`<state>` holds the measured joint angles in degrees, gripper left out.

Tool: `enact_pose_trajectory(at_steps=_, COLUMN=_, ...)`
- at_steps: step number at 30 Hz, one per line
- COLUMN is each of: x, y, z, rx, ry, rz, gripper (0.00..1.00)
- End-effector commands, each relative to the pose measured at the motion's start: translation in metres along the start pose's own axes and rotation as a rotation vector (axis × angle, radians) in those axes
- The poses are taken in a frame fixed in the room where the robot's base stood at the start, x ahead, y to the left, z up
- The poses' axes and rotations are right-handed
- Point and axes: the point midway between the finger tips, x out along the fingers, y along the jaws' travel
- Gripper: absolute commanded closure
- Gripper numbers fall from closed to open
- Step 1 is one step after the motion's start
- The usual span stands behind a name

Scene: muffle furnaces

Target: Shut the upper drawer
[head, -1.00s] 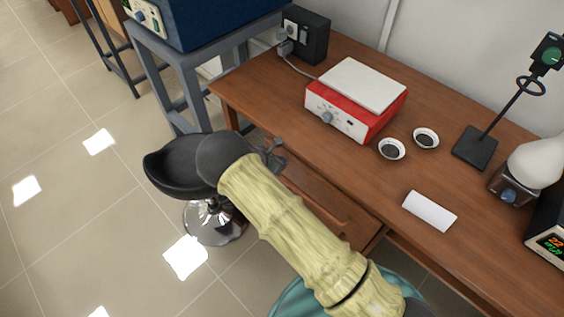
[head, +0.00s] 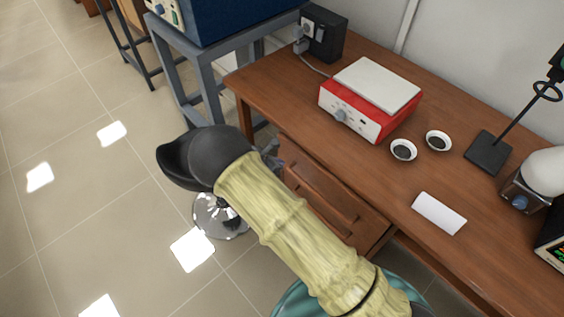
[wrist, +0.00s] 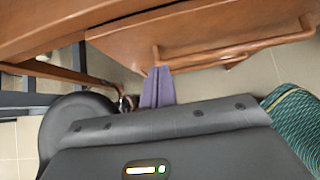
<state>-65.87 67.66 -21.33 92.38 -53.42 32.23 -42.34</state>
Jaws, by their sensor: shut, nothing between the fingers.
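The upper drawer (head: 318,188) is a brown wooden front with a bar handle under the desk's left end. In the head view its front sits close under the desk edge; I cannot tell whether a small gap is left. In the wrist view the drawer front (wrist: 200,32) and its handle (wrist: 235,52) are just beyond my fingers. My gripper (wrist: 158,72) is shut and empty, its tips at the left end of the handle; whether they touch is unclear. In the head view my gripper (head: 272,152) is partly hidden behind my arm.
The wooden desk (head: 300,120) carries a red hotplate (head: 368,100), two small dishes (head: 403,150), a white card (head: 439,213) and a stand (head: 488,153). Tiled floor is open at left.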

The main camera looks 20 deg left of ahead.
Motion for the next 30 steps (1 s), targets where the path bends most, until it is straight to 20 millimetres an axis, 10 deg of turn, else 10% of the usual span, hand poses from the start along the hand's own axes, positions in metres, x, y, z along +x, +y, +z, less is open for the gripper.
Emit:
enact_pose_trajectory(at_steps=9, x=-0.056, y=0.004, z=-0.007, rx=-0.012, ry=0.0, rz=0.013, gripper=1.0)
enact_pose_trajectory(at_steps=22, x=-0.058, y=0.002, z=-0.004, rx=0.0, ry=0.005, rz=0.006, gripper=1.0)
enact_pose_trajectory(at_steps=30, x=-0.046, y=-0.05, z=0.054, rx=0.341, ry=0.132, rz=-0.127, gripper=1.0)
